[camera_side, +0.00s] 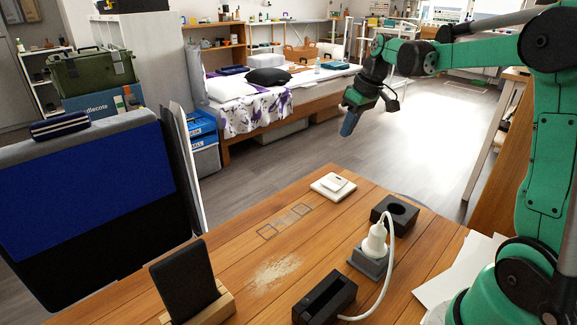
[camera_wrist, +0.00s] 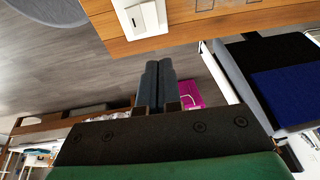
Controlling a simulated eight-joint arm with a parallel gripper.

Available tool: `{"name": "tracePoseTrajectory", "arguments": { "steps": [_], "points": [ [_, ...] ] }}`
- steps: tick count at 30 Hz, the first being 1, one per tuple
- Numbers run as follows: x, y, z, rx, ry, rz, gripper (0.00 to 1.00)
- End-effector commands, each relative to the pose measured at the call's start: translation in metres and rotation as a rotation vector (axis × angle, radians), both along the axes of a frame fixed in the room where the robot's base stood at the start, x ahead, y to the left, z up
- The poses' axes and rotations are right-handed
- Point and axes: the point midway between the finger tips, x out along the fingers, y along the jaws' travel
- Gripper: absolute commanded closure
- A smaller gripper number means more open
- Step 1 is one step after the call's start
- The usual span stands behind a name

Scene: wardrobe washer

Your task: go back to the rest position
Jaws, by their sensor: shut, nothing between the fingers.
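My gripper (camera_side: 351,122) hangs in the air past the far edge of the wooden table, pointing down and a little left in the side view. In the wrist view its two dark fingers (camera_wrist: 159,68) lie side by side, shut with nothing between them. My green arm reaches in from the right and holds the gripper above the level of the tabletop. The gripper touches nothing that I can see.
The wooden table (camera_side: 226,262) carries a white switch (camera_side: 333,186), a black holder with a round hole (camera_side: 394,213), a white plug (camera_side: 375,241) with its cable, a black box (camera_side: 325,298) and a dark tablet on a stand (camera_side: 184,282). A blue-black panel (camera_side: 85,190) stands left. Open floor surrounds the gripper.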

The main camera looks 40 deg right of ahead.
Motion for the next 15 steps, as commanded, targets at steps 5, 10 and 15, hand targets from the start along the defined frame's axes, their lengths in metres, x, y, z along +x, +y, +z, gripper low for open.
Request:
{"name": "tracePoseTrajectory", "arguments": {
  "steps": [5,10,15],
  "points": [
    [-0.001,0.000,0.003,0.000,0.000,0.000,1.00],
    [-0.001,0.000,0.003,0.000,0.000,0.000,1.00],
    [-0.004,0.016,0.006,-0.014,-0.012,-0.001,1.00]
  ]
}}
